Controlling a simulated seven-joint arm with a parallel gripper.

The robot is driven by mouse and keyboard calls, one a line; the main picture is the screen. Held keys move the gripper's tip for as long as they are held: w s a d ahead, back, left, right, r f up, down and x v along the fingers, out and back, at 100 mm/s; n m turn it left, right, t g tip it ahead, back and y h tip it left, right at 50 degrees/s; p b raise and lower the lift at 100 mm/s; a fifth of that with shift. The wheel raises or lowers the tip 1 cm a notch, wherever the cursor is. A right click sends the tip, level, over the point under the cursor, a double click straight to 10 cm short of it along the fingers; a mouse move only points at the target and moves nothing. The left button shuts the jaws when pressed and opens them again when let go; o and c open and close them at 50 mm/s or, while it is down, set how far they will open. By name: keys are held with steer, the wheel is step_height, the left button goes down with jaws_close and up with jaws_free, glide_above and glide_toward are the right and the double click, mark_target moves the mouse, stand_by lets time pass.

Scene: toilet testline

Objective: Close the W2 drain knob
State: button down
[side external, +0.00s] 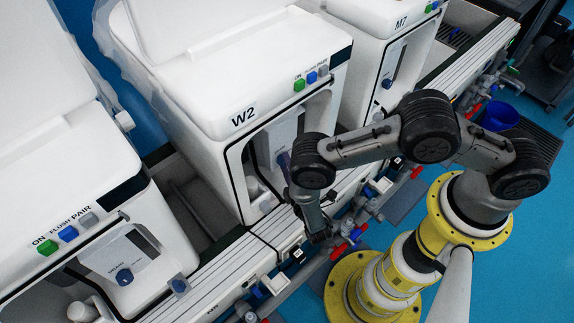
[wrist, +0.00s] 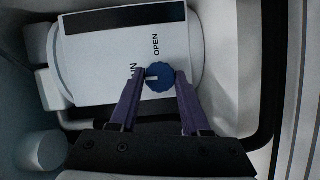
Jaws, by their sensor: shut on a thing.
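The W2 unit (side external: 225,85) is a white box with a "W2" label and a recessed front opening. In the wrist view, its blue round drain knob (wrist: 160,78) sits on a pale panel (wrist: 90,60) marked "OPEN", with a partly covered second word. A small white mark on the knob points left, toward that covered word. My gripper (wrist: 160,80) has its two purple fingers on either side of the knob, shut on it. In the side view, my gripper (side external: 284,160) reaches into the W2 opening, and my arm hides part of it.
The opening's walls and dark-edged rim (wrist: 268,110) surround my gripper closely. A rail with pipes and red handles (side external: 338,250) runs along the front. A blue bucket (side external: 500,116) stands at right.

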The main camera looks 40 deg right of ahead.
stand_by(0.4)
steer(key=shift+c, duration=1.8)
jaws_free()
steer(key=v, duration=0.7)
steer(key=shift+s+a, duration=0.15)
steer(key=shift+s, duration=0.05)
steer(key=shift+w, duration=0.1)
